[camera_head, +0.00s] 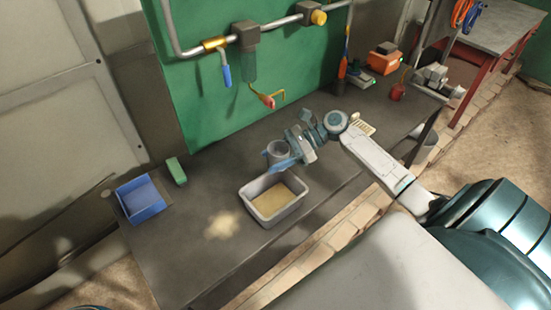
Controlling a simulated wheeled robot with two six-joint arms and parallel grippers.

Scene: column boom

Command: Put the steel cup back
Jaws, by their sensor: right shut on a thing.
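The grey tub (247,190) holds a tan, sand-like material. My left gripper is not in view.
A blue tray (122,207) and a green block (176,170) are at the bench's left. A tan powder patch (222,225) lies left of the tub. An orange device (384,56) stands at the far right. Pipes (227,77) hang on the green wall behind.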

